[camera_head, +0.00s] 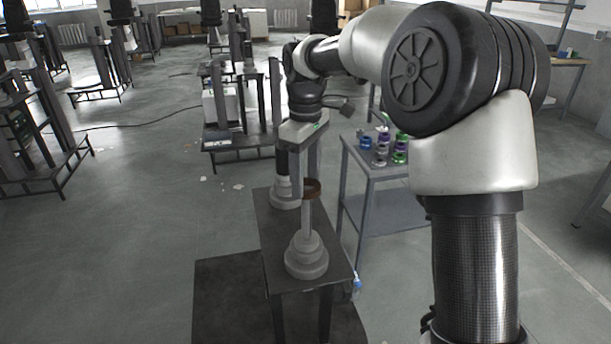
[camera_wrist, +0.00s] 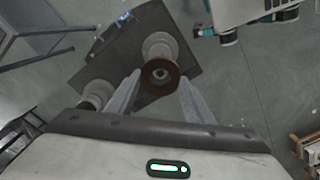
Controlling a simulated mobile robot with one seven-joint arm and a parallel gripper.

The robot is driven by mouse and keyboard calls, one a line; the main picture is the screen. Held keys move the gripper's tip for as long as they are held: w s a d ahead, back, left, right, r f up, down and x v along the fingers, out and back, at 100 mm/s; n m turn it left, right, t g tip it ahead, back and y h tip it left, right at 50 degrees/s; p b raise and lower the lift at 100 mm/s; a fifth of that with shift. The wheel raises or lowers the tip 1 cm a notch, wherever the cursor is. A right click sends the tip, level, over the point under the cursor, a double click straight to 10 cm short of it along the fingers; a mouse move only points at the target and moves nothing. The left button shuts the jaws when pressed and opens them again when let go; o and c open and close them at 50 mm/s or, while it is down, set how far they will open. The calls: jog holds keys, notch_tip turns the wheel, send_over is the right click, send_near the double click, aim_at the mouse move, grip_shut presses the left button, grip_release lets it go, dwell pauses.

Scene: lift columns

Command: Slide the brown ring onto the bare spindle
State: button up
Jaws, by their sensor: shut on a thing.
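My gripper (camera_head: 306,186) is shut on the brown ring (camera_head: 313,187), which lies flat between the fingertips. The near spindle (camera_head: 307,222) is a pale upright post on a stepped round base. The ring is at the height of the post's top; I cannot tell whether it is just above the tip or around it. In the wrist view the ring (camera_wrist: 149,82) is between the fingers (camera_wrist: 161,77), and something grey shows through its hole. A second stepped base (camera_head: 285,197) stands farther back on the table, partly hidden by a finger.
Both bases stand on a narrow dark table (camera_head: 268,238). A grey side table (camera_head: 385,170) to the right holds several blue, purple and green items. A rack (camera_head: 238,140) stands behind. The floor to the left is mostly clear.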

aim_at(305, 224)
jog(key=shift+f, duration=0.1)
dwell(0.3)
jog(key=shift+f+b, duration=3.85)
jog(key=shift+f, duration=3.05)
jog(key=o, duration=1.2)
notch_tip(305, 224, up, 17)
jog(key=p, duration=0.2)
jog(key=shift+r+p, duration=0.2)
jog(key=shift+p, duration=0.2)
